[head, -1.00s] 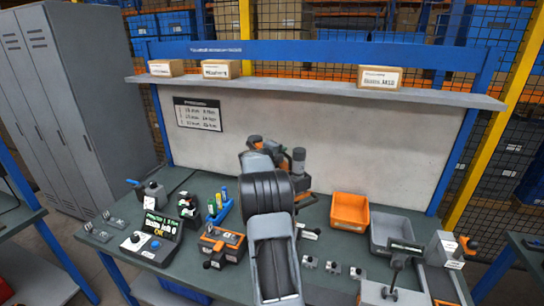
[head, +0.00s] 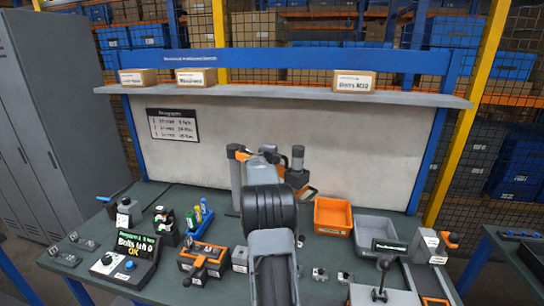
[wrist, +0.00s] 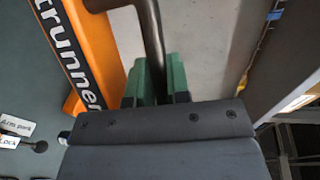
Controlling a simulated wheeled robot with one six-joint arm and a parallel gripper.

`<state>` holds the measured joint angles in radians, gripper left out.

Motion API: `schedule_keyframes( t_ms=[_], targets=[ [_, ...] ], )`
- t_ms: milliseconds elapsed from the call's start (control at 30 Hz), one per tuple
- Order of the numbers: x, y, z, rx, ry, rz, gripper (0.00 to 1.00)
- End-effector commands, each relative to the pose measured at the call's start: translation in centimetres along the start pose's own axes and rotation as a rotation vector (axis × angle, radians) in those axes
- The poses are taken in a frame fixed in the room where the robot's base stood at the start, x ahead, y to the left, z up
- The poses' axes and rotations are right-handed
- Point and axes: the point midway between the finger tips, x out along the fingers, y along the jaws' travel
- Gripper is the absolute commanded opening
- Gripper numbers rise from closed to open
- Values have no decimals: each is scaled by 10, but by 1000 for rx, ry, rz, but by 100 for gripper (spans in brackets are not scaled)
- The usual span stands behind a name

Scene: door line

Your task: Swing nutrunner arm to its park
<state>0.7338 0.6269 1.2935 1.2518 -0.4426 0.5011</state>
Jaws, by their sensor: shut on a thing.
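In the wrist view my gripper (wrist: 157,85), with green fingers, is shut on a dark bar-like handle (wrist: 152,35). Beside it on the left is the orange nutrunner arm body (wrist: 82,55), with "trunner" lettering in sight. A small "Arm park" label (wrist: 17,124) lies at the left edge, just above a lock label (wrist: 8,142). In the head view my own arm hides the gripper and most of the nutrunner arm. A dark upright cylinder (head: 297,160) and a grey post (head: 236,175) show on either side of it.
Small boxes sit on the shelf (head: 300,93) above the back panel. A grey locker (head: 55,110) stands left.

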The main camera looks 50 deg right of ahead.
Motion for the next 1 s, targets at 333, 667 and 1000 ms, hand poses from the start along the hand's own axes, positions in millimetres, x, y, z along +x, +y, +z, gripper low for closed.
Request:
schedule_keyframes(
  t_ms=[333,667,1000],
  targets=[
    [0,-1,0,0,0,-1,41],
    [-4,0,0,0,0,0,42],
    [-60,2,0,0,-2,-1,42]
  ],
)
